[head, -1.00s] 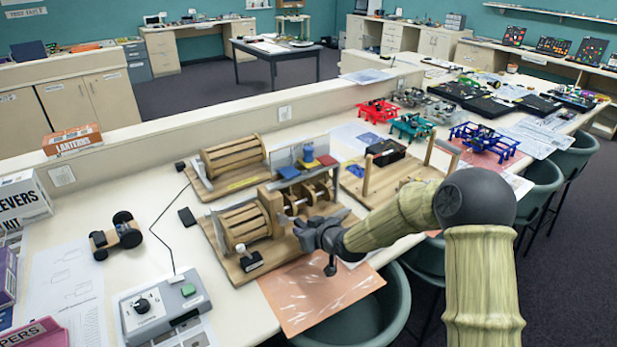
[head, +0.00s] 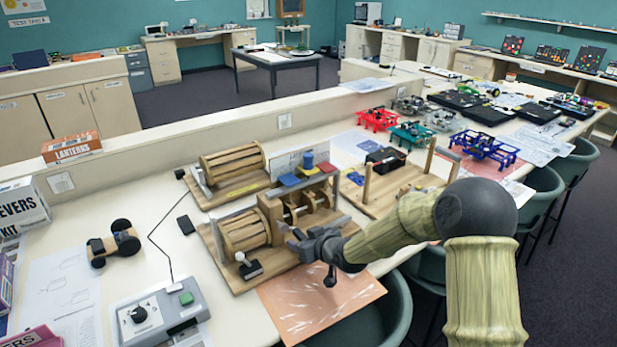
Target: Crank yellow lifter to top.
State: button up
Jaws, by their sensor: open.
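The wooden crank machine (head: 240,230) stands on the bench, with a drum at left and a row of cams at right. Above the cams are a blue pad (head: 290,179), a red pad (head: 327,167) and, between them, a small yellow part (head: 308,168) with a blue block (head: 308,158) on it. The yellow part is too small to judge its height surely. My gripper (head: 294,240) is open at the machine's near side, in front of the cams. I cannot tell whether it touches the machine.
A second wooden drum device (head: 233,165) stands behind. A wooden frame (head: 400,190) is to the right. A copper-coloured sheet (head: 310,300) lies in front. A grey control box (head: 160,308) with a knob sits at front left. Chairs line the bench's near edge.

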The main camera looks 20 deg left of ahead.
jog(key=p+v, duration=0.2)
jog(key=v, duration=0.5)
jog(key=shift+s+d+r, duration=0.2)
jog(key=shift+s+d, duration=0.05)
dwell(0.5)
jog(key=s+d+m+g+h, duration=0.1)
jog(key=s+d+m+h, duration=0.3)
jog(key=d, duration=0.8)
jog(key=s+d+m+g+h, duration=0.2)
jog(key=s+d+h, duration=0.2)
jog(key=s+d, duration=0.5)
jog(key=s+d+r+m+g+h, duration=0.1)
jog(key=s+d+r+m+g, duration=0.1)
jog(key=s+d+m, duration=0.2)
jog(key=s+d, duration=0.3)
jog(key=d, duration=0.1)
jog(key=shift+s, duration=0.3)
jog(key=shift+a+r, duration=0.1)
